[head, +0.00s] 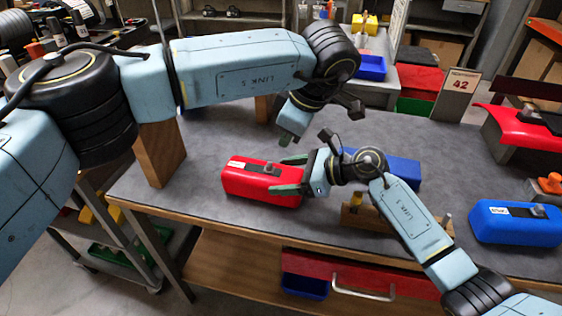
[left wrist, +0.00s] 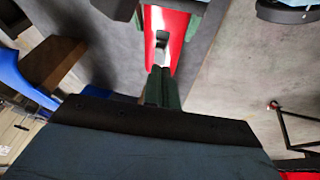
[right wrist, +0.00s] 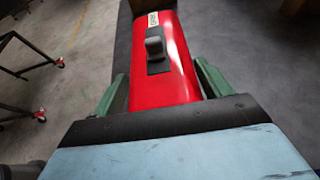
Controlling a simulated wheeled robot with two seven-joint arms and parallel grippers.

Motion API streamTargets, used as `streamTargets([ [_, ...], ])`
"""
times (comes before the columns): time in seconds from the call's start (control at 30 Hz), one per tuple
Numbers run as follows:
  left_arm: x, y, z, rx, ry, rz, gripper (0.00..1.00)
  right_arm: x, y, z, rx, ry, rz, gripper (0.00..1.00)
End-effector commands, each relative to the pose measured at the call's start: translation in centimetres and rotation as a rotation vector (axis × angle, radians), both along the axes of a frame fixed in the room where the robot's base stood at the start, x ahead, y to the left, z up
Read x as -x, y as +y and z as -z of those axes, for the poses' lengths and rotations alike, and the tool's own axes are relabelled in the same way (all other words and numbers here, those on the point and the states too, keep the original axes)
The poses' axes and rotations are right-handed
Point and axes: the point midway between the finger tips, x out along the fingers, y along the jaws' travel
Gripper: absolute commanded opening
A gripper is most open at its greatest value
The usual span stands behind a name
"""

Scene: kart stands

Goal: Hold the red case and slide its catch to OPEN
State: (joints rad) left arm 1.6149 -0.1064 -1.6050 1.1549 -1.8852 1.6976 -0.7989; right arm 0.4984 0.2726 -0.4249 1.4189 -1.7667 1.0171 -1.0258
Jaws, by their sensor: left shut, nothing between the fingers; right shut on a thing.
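The red case (head: 236,180) lies on the grey bench. My right gripper (head: 289,175) is shut on its right end, one green finger along each side; the right wrist view shows the case (right wrist: 178,92) between the fingers. On its top is a dark plate with a grey catch (right wrist: 155,46). My left gripper (head: 289,135) is shut and empty, above and behind the case. In the left wrist view its fingertips (left wrist: 160,80) point towards the catch (left wrist: 161,38), apart from it.
A blue case (head: 512,222) with a similar top lies at the right. Another blue case (head: 402,168) is partly hidden behind my right arm. A wooden block stand (head: 372,217) is below that arm. A sign reading 42 (head: 460,84) stands at the back.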

Motion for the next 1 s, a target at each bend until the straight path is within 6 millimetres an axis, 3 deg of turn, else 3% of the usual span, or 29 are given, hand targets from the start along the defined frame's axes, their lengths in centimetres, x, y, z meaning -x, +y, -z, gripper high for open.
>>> streamTargets([
  [0.3,1.9,-1.2,0.4,-0.324,0.069,0.678,0.00,0.0,0.0,0.0,0.000,0.001,0.000,0.46],
  [0.5,2.9,-1.7,0.7,-0.511,0.124,1.006,0.00,0.0,0.0,0.0,0.000,0.001,0.000,0.46],
  [0.7,3.3,-1.9,0.8,-0.609,0.160,1.169,0.00,0.0,0.0,0.0,0.000,0.001,0.000,0.46],
  [1.0,3.4,-1.9,0.8,-0.627,0.167,1.197,0.00,0.0,0.0,0.0,0.000,0.001,0.000,0.46],
])
